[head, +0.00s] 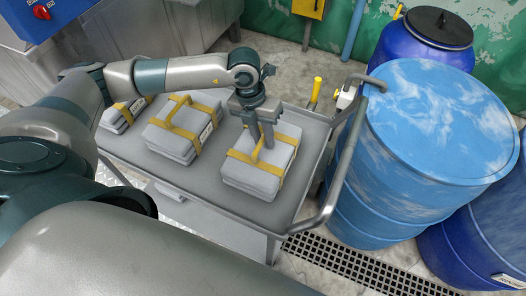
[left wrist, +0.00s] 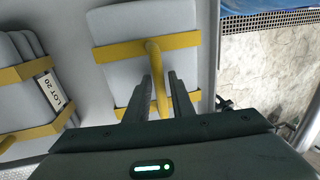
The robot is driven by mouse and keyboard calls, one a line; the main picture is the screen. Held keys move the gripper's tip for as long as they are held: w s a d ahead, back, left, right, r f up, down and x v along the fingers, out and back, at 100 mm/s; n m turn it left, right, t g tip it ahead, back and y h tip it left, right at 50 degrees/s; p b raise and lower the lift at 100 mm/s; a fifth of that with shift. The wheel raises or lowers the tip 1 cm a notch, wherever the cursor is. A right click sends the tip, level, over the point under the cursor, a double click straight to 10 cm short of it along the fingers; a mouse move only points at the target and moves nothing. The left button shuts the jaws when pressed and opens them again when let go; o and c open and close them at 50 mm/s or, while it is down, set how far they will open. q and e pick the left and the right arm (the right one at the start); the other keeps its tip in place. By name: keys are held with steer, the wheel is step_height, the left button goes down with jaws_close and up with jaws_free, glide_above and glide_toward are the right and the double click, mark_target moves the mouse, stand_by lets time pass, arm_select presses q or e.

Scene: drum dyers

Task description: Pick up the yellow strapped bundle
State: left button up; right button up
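The grey bundle with yellow straps (head: 248,176) lies at the right end of the grey cart top, and it also shows in the left wrist view (left wrist: 122,73). A raised yellow strap handle (left wrist: 154,62) runs over its top. My left gripper (head: 261,142) points down over this bundle. In the left wrist view its two fingers (left wrist: 161,76) stand on either side of the handle, with a gap still between them. Two similar bundles lie further left, the middle one (head: 177,144) and a partly hidden one (head: 113,119). My right gripper is not in view.
The cart (head: 283,212) has a raised rail (head: 341,165) at its right end. A light blue drum (head: 425,150) and dark blue drums stand right of it. A floor grate (head: 345,262) lies in front. A yellow post (head: 316,90) stands behind the cart's right end.

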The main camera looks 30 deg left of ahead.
arm_select(q)
steer(key=shift+f, duration=0.2)
stand_by(0.3)
jaws_close()
steer(key=shift+w+r, duration=0.1)
steer(key=shift+r, duration=0.05)
stand_by(1.1)
